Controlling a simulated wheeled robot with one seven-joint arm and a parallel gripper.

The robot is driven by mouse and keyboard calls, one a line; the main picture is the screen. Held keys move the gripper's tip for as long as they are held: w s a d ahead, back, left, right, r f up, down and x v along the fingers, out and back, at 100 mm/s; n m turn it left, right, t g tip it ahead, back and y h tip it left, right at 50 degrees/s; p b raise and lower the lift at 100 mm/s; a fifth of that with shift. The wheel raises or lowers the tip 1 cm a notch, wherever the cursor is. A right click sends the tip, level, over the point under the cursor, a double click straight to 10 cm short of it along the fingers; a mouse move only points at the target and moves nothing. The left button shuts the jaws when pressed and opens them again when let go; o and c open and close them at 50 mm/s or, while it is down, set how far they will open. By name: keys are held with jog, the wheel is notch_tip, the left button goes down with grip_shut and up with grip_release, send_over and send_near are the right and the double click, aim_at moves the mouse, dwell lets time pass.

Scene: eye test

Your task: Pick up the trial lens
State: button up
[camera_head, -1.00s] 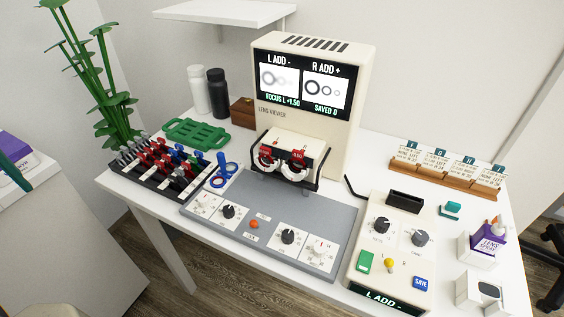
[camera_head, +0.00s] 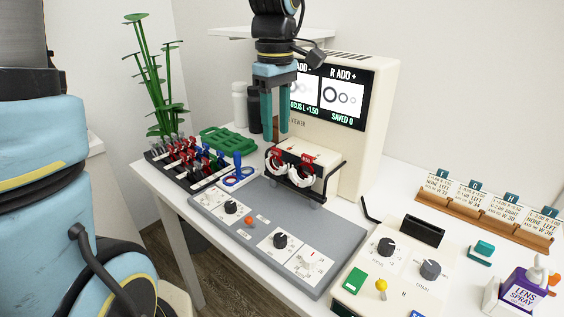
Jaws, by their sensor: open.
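Several trial lenses (camera_head: 183,147) with red, blue and grey handles stand in a black rack (camera_head: 157,158) at the left of the table. Two red-handled lenses sit in the white holders on the front of the lens viewer, one on the left (camera_head: 273,153) and one on the right (camera_head: 306,160). A blue ring-shaped piece (camera_head: 238,176) stands just right of the rack. My gripper (camera_head: 275,134) points down with teal fingers apart and empty. In the picture it appears just above the viewer's left holder; its exact depth I cannot tell.
The lens viewer (camera_head: 372,140) with its screen stands behind the grey control panel (camera_head: 262,215). A green tray (camera_head: 224,139) and dark and white bottles (camera_head: 240,103) stand at the back left.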

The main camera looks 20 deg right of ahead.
aim_at(276, 149)
jog(key=shift+f+p, duration=0.35)
jog(key=shift+f, duration=2.7)
jog(key=shift+c, duration=0.3)
grip_shut()
